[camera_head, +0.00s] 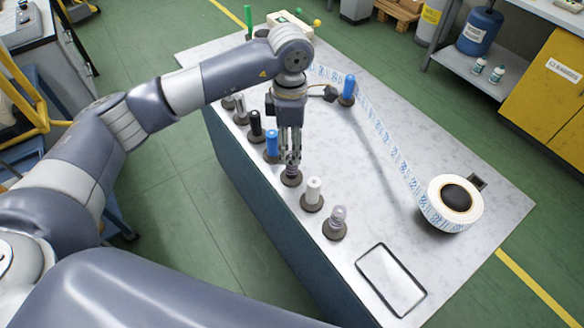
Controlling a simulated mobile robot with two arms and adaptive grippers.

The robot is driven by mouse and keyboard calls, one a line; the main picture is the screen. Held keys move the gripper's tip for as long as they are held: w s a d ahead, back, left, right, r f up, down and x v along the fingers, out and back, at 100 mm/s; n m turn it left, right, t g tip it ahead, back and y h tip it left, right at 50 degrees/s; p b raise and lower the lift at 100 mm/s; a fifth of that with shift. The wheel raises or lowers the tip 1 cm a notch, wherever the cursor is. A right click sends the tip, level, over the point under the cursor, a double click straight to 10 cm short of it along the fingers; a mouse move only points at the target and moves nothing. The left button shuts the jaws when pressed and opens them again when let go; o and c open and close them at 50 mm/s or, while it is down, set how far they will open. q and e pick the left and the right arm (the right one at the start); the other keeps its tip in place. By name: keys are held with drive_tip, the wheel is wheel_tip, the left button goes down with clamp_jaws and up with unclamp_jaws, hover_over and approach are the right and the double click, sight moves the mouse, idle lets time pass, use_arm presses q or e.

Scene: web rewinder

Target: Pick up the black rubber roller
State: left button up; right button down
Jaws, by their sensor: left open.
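The black rubber roller (256,125) stands upright in a dark round holder, in the row of rollers along the table's left edge. My left gripper (291,158) points down, open, farther along the row towards me. Its fingertips are at a short, dark or purplish piece (291,174) in another holder. Whether they touch it or stand around it I cannot tell. A blue roller (272,144) stands between the black roller and my gripper, very close to the fingers. My right gripper is not in view.
Nearer rollers are a white one (314,187) and a pale translucent one (338,215). A printed web runs from a large roll (455,198) past another blue roller (348,88). A black-framed rectangle (391,279) lies at the near end. The table's middle is clear.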

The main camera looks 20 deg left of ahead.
sight(291, 156)
use_arm(q)
drive_tip(key=shift+f, duration=0.85)
drive_tip(key=shift+f+p, duration=0.3)
drive_tip(key=f, duration=0.1)
drive_tip(key=f+p, duration=0.1)
drive_tip(key=f, duration=0.1)
drive_tip(key=shift+d+f, duration=0.2)
drive_tip(key=shift+f, duration=0.1)
drive_tip(key=shift+f+p, duration=0.3)
drive_tip(key=shift+f, duration=0.25)
clamp_jaws()
drive_tip(key=shift+w+r, duration=0.15)
drive_tip(key=shift+r, duration=0.05)
